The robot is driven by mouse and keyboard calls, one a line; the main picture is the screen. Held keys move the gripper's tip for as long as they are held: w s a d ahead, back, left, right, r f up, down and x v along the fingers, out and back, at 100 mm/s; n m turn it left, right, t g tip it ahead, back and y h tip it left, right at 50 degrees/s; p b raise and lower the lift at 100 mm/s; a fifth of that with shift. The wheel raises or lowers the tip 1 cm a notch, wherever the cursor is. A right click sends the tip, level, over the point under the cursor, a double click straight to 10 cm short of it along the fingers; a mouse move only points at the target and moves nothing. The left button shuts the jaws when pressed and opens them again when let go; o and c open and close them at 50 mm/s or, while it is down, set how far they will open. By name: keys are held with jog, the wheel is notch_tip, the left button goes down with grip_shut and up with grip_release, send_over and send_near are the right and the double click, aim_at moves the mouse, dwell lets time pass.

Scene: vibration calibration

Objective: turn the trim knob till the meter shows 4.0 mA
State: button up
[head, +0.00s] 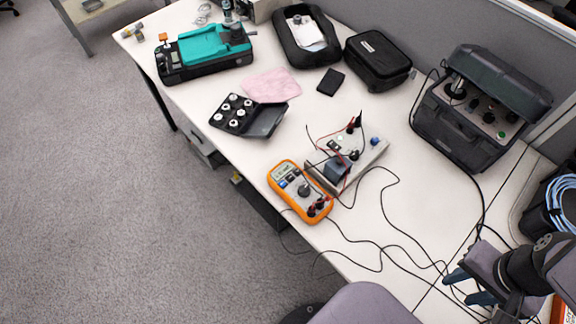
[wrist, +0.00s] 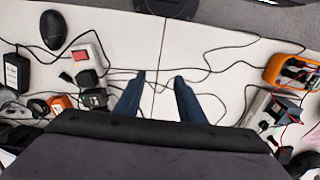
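The orange multimeter (head: 273,177) lies on the desk with its display (head: 285,171) facing up; the reading is too small to make out. It also shows at the right edge of the wrist view (wrist: 275,69). A small grey panel unit (head: 369,158) with red and black leads stands just right of it. A blue knob (head: 375,141) sits at the unit's right end; I cannot tell whether it is the trim knob. My gripper (head: 467,287) is at the lower right, well apart from both. Its blue fingers stand apart with nothing between them, as the wrist view (wrist: 160,78) shows.
Black cables (head: 382,247) run loose across the desk between the unit and my gripper. A dark open case (head: 450,135) with knobs stands at the back right. A purple chair back (head: 365,305) is at the front edge. A power strip (wrist: 88,52) lies left in the wrist view.

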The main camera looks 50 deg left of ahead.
jog(key=w+a+n+b, duration=0.1)
jog(key=w+a+n, duration=0.35)
jog(key=w, duration=0.35)
jog(key=n+y+b, duration=0.4)
jog(key=n+y, duration=0.1)
jog(key=n, duration=1.1)
send_near(376, 139)
jog(key=a, duration=0.1)
jog(key=shift+d+p+x, duration=0.15)
jog(key=shift+p+x, duration=0.45)
jog(key=shift+x, duration=1.35)
jog(key=shift+d+p+x, duration=0.1)
jog(key=shift+p+x, duration=0.45)
jog(key=shift+x, duration=1.35)
jog(key=shift+f, duration=0.15)
grip_shut()
